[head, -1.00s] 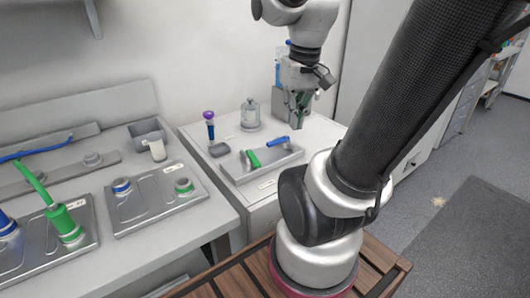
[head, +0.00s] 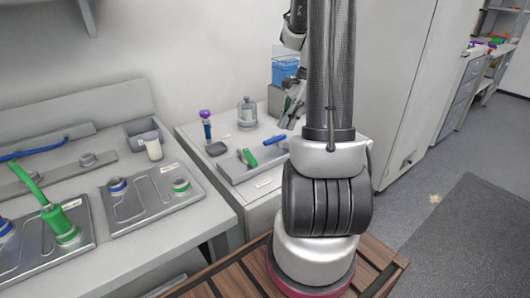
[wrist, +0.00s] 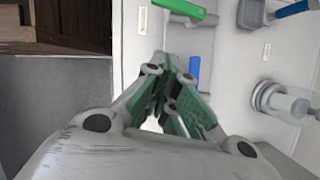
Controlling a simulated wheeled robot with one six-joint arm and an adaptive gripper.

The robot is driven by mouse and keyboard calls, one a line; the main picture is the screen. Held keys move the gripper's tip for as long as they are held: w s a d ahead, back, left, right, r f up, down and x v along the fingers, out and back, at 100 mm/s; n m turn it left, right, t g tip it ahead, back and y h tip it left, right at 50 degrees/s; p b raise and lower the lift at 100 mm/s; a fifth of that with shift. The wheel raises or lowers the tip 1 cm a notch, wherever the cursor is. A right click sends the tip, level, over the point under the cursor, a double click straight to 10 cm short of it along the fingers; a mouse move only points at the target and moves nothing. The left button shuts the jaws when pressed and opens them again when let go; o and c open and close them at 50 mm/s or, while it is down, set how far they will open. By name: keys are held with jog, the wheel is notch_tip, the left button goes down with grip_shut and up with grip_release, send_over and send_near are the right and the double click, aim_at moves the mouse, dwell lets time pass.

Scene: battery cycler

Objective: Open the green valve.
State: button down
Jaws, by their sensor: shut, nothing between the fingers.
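A green handle-like piece (head: 249,158) lies in a grey tray (head: 238,178) on the cabinet; it also shows at the top of the wrist view (wrist: 180,9). A blue piece (head: 274,139) lies at the tray's right side and shows in the wrist view (wrist: 194,72). A green-ringed fitting (head: 181,185) sits on a metal plate at left. A green connector with hose (head: 60,222) stands on another plate. I cannot tell which green part is the valve. My gripper (wrist: 165,68) is shut and empty, right of the tray and apart from the green pieces.
A blue container (head: 285,68) is at the back. A tall cabinet stands at right.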

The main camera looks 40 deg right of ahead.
aim_at(250, 157)
jog(key=x, duration=0.9)
jog(key=shift+a+f, duration=0.1)
jog(key=a, duration=0.2)
jog(key=w+a, duration=0.1)
jog(key=shift+a+f, duration=0.35)
jog(key=shift+a, duration=0.2)
jog(key=shift+s+a, duration=0.1)
jog(key=shift+a+m, duration=0.1)
jog(key=shift+m, duration=0.3)
